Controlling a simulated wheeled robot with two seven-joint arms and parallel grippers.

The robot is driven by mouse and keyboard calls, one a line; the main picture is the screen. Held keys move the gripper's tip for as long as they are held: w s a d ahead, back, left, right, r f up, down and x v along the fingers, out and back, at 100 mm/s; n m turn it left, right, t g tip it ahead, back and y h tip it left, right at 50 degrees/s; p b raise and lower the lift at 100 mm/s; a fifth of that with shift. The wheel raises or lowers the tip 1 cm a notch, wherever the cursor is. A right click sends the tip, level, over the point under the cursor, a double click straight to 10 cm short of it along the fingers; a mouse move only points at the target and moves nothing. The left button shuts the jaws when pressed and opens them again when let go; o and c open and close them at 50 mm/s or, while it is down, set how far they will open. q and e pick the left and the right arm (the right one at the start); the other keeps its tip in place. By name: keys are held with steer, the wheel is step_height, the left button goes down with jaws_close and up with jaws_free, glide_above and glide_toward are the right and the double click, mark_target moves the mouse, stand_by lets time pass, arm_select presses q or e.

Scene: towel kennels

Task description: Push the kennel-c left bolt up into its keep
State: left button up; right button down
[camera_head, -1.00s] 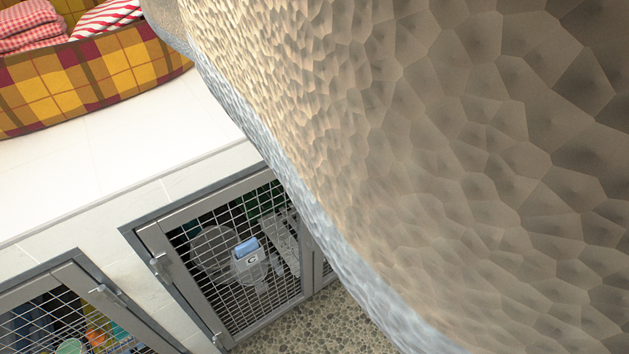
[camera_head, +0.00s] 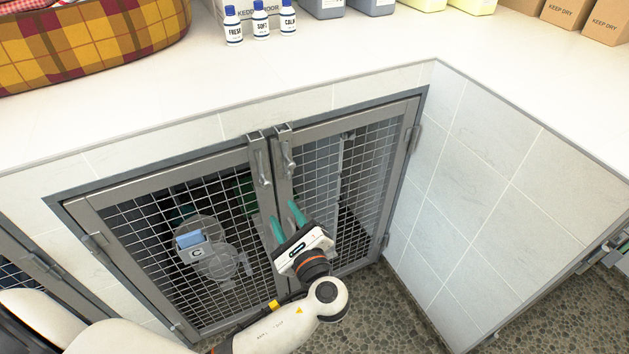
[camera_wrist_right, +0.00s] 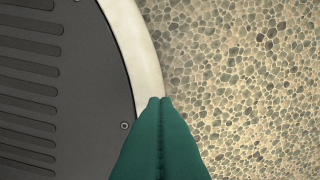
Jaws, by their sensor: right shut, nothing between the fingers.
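I cannot tell how far up the bolt sits. My left gripper (camera_head: 285,213) is open, its teal fingers pointing up below the bolts, apart from the left bolt. My right gripper (camera_wrist_right: 160,100) is shut and empty above the pebbled floor, seen only in the right wrist view.
A similar right bolt (camera_head: 287,160) sits close beside the left one. The counter (camera_head: 330,70) overhangs the doors and carries a plaid basket (camera_head: 90,40) and small bottles (camera_head: 260,20). A tiled wall (camera_head: 500,190) closes the right side. The floor (camera_head: 400,310) is clear in front.

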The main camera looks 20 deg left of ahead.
mark_target(268, 186)
arm_select(q)
steer(key=x, duration=1.2)
steer(key=shift+s+a+r, duration=0.2)
steer(key=shift+r, duration=0.15)
steer(key=shift+c, duration=0.4)
jaws_close()
